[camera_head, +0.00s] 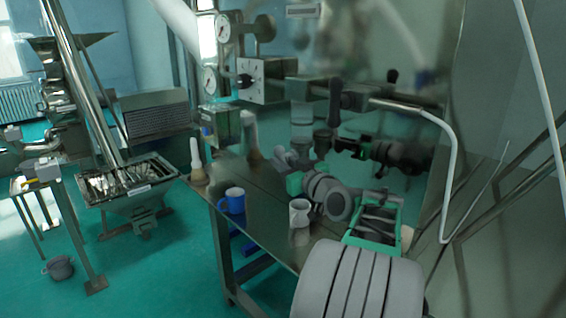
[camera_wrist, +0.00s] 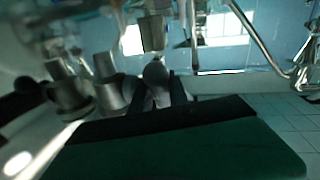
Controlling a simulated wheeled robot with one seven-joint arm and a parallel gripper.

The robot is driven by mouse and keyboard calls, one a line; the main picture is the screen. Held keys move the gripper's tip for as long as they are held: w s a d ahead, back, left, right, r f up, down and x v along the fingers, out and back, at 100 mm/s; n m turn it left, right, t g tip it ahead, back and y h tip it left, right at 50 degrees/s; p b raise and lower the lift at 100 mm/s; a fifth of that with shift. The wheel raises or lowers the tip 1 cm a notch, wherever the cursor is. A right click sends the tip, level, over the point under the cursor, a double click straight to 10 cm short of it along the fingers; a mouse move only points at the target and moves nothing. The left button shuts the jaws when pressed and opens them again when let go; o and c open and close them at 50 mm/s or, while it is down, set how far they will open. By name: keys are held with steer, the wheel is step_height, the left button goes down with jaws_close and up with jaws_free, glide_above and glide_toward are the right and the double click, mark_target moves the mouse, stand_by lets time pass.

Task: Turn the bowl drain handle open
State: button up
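My gripper (camera_head: 284,158) is at the centre of the head view, small and partly hidden by my arm, beside metal fittings under the sieve's pipework. In the wrist view the gripper's two dark fingers (camera_wrist: 162,92) stand apart. A rounded grey knob (camera_wrist: 155,73) shows between or just beyond them; I cannot tell whether they touch it. A dark upright handle-like fitting (camera_head: 322,141) is right of my gripper in the head view. Another black handle (camera_head: 339,96) stands higher on the horizontal pipe. I cannot tell for certain which is the bowl drain handle.
Pressure gauges (camera_head: 223,28) and a control box (camera_head: 264,81) are above. A bent white pipe (camera_head: 447,180) hangs at right. Green floor is open at lower left.

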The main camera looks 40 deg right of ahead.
jaws_close()
steer(key=f+t+b, duration=0.1)
steer(key=b, duration=0.3)
steer(key=t+b, duration=0.1)
steer(key=b, duration=0.6)
steer(key=shift+f+t, duration=0.2)
steer(key=shift+t, duration=0.2)
steer(key=t+h+b, duration=0.1)
steer(key=b, duration=0.4)
steer(key=shift+r+m+t, duration=0.2)
steer(key=shift+m+t, duration=0.2)
steer(key=shift+r+t+b, duration=0.2)
steer(key=shift+t+b, duration=0.2)
steer(key=shift+b, duration=0.7)
steer(key=shift+r+m+h+b, duration=0.3)
steer(key=shift+b, duration=0.15)
